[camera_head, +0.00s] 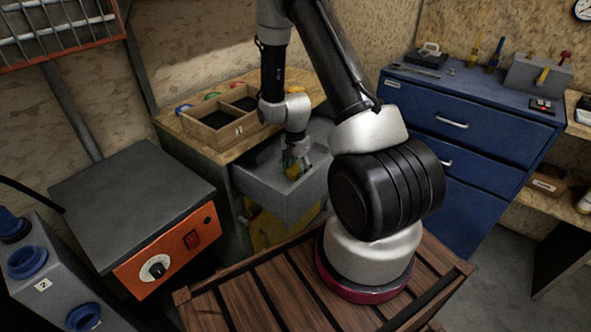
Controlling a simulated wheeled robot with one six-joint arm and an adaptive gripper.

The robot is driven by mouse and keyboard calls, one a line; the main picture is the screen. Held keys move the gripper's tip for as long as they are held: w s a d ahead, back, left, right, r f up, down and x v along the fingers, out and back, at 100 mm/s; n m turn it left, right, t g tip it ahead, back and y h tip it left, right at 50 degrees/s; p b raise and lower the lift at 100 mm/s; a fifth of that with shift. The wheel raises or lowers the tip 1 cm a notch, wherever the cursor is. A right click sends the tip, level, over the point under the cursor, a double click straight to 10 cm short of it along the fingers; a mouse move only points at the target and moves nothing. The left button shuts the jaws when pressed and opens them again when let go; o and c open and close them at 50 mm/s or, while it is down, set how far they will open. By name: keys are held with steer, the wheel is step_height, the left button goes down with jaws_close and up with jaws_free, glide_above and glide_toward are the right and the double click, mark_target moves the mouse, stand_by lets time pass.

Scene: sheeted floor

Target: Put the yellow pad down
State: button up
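My gripper (296,158) points down into an open grey drawer (284,204) of the wooden workbench. A small yellow piece (292,172), which may be the yellow pad, shows at the fingertips, with a bit of green beside it. The piece is small and partly hidden by the gripper. I cannot tell whether the fingers hold it or whether it touches the drawer floor.
A wooden tray (219,137) with dark compartments stands on the workbench, left of the gripper. An orange-fronted machine (172,248) is at left. A blue drawer cabinet (478,118) stands at right. Something yellow (268,229) shows below the drawer.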

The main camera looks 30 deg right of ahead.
step_height(320, 180, up, 16)
steer(key=n, duration=0.1)
step_height(320, 180, up, 13)
steer(key=n+t, duration=0.2)
steer(key=n, duration=0.2)
glide_above(295, 170)
steer(key=s+a, duration=0.2)
steer(key=s, duration=0.3)
steer(key=s+a+r+n+t, duration=0.1)
steer(key=s+r+n, duration=0.3)
steer(key=s, duration=0.5)
steer(key=s+a+r+n+t, duration=0.1)
steer(key=s+r+n, duration=0.4)
steer(key=s+r, duration=0.3)
steer(key=shift+s+a, duration=0.3)
steer(key=shift+s, duration=0.35)
steer(key=shift+o, duration=0.5)
